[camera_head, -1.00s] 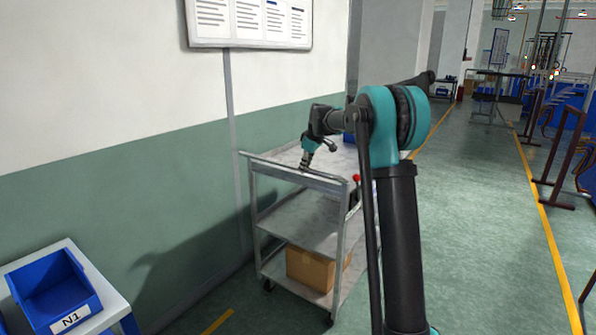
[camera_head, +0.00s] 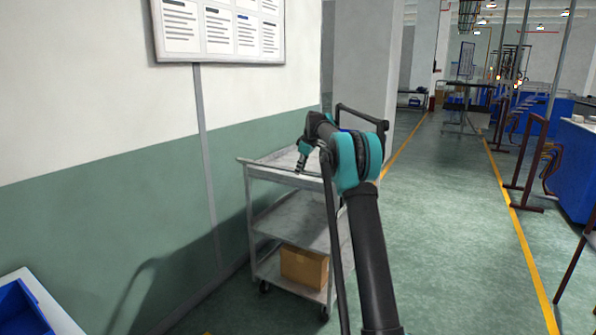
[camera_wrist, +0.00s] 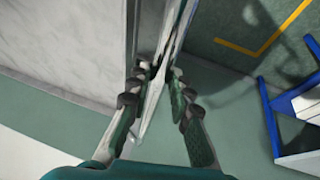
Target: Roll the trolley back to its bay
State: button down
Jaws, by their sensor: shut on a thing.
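The grey metal trolley (camera_head: 285,222) stands beside the green and white wall, with three shelves and dark castors. A cardboard box (camera_head: 304,267) rests on its bottom shelf. In the wrist view the two dark fingers (camera_wrist: 156,90) are closed on the metal rail (camera_wrist: 150,108), one on each side. My arm hides the trolley's right side and part of its top. A yellow floor line with a corner (camera_wrist: 262,52) shows in the wrist view.
A white table with a blue bin (camera_head: 22,312) is at the lower left. The wall (camera_head: 100,210) runs close along the trolley's left. A grey pillar (camera_head: 370,75) stands behind it. Open green floor (camera_head: 440,220) lies to the right, between yellow lines, with dark rail stands (camera_head: 530,165) beyond.

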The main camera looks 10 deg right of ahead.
jog(key=shift+w+d, duration=0.15)
jog(key=shift+w, duration=0.05)
jog(key=c, duration=1.4)
grip_release()
jog(key=shift+o, duration=0.2)
jog(key=v, duration=1.2)
jog(key=s+f+m, duration=0.3)
jog(key=s+f, duration=0.7)
jog(key=s, duration=0.9)
jog(key=s+d+f+m+h, duration=0.1)
jog(key=s+f+m, duration=0.3)
jog(key=s+f, duration=0.6)
jog(key=s+d+f+m+h, duration=0.1)
jog(key=s+f+m, duration=0.3)
jog(key=s, duration=2.5)
notch_tip(320, 180, down, 6)
jog(key=shift+f, duration=0.1)
